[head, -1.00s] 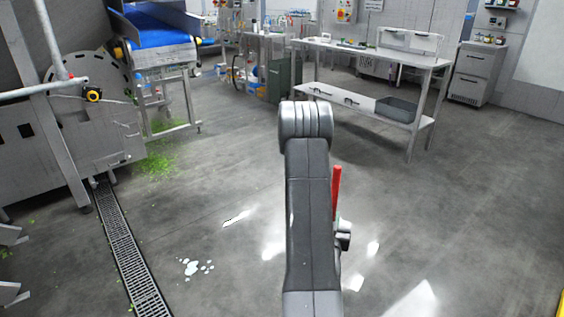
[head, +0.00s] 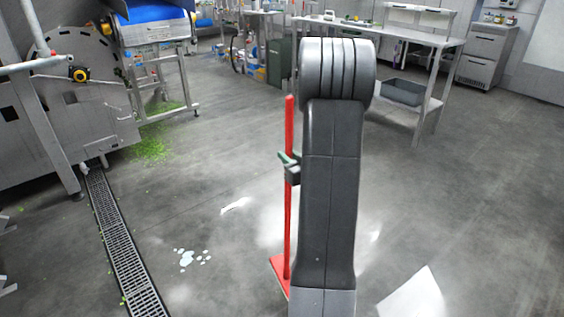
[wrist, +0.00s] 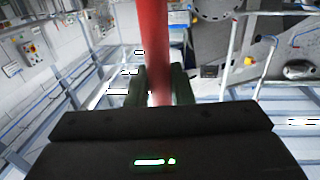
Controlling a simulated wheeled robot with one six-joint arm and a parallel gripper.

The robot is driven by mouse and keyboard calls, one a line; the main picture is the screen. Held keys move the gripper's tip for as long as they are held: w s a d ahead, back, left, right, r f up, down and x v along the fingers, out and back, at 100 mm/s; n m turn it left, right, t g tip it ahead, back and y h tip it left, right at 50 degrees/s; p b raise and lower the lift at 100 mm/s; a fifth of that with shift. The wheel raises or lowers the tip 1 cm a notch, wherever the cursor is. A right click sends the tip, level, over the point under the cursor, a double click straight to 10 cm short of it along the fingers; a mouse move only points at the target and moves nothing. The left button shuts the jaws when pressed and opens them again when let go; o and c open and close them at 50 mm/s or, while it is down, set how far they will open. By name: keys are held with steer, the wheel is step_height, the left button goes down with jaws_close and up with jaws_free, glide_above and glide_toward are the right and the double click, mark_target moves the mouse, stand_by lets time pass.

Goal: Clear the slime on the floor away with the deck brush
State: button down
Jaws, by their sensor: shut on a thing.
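The deck brush has a long upright red handle (head: 289,120) and a red head (head: 279,271) low at the floor, partly hidden behind my arm. My gripper (head: 290,167) is shut on the handle partway up. In the wrist view the red handle (wrist: 153,35) stands between the two dark green fingers of my gripper (wrist: 160,88). A pale, whitish cluster of spots (head: 189,259) lies on the floor left of the brush head, apart from it. Green bits (head: 151,150) are scattered by the machine. I cannot tell which patch is the slime.
A floor drain grate (head: 121,245) runs along the left, beside a grey machine (head: 85,130). A steel table (head: 420,38) with a lower shelf stands at the back right. The floor between is open, with bright glossy patches. My arm hides part of the middle.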

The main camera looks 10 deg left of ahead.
steer(key=shift+s+a+r+n+g+y+b, duration=0.15)
steer(key=shift+s+a+r+n+g+y, duration=0.15)
steer(key=shift+a+g, duration=0.2)
steer(key=shift+s+a+r+n+g+y+b, duration=0.15)
steer(key=shift+s+a+n+g+y, duration=0.05)
steer(key=shift+a+n+g+y, duration=0.25)
step_height(320, 180, down, 5)
steer(key=b, duration=0.5)
